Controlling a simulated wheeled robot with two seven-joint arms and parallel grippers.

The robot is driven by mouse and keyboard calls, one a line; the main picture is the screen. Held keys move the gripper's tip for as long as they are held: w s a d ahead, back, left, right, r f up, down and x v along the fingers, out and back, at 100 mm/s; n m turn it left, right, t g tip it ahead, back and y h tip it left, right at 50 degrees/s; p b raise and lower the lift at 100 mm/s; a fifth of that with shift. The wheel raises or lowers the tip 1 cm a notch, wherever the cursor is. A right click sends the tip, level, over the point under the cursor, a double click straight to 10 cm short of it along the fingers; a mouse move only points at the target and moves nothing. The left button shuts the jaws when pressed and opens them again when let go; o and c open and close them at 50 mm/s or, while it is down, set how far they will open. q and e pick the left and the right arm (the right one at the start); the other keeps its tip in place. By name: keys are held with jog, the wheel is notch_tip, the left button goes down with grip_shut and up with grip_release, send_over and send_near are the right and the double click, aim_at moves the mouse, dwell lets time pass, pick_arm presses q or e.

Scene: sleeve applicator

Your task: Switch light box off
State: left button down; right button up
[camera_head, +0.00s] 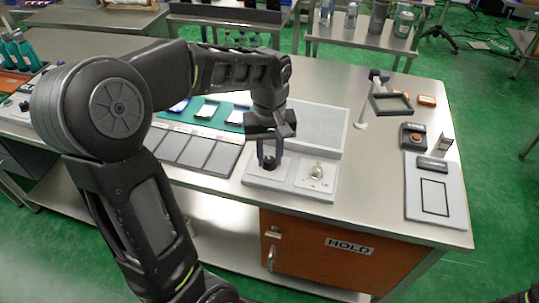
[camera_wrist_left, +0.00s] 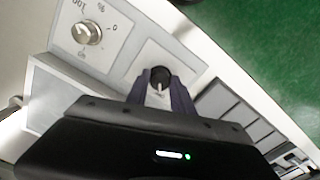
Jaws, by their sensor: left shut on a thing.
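The light box (camera_head: 320,124) stands on the metal table, with a pale flat top and a white front panel. On the panel's left plate is a black knob (camera_head: 269,164) with a white pointer line, clearer in the left wrist view (camera_wrist_left: 160,77). On the right plate is a silver knob (camera_head: 317,171) with printed marks around it; it also shows in the left wrist view (camera_wrist_left: 87,33). My left gripper (camera_head: 270,155) points down from above and is shut on the black knob, a finger on each side. My right gripper is out of view.
Grey pads (camera_head: 187,150) and a green mat (camera_head: 228,116) lie left of the box. A small stand (camera_head: 362,110), a black button box (camera_head: 413,137) and a white board (camera_head: 434,200) are at right. An orange cabinet marked HOLD (camera_head: 315,246) is below.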

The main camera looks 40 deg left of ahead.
aim_at(269, 160)
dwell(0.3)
pick_arm(q)
jog(key=c, duration=1.1)
grip_release()
notch_tip(269, 160, up, 8)
jog(key=shift+f, duration=0.1)
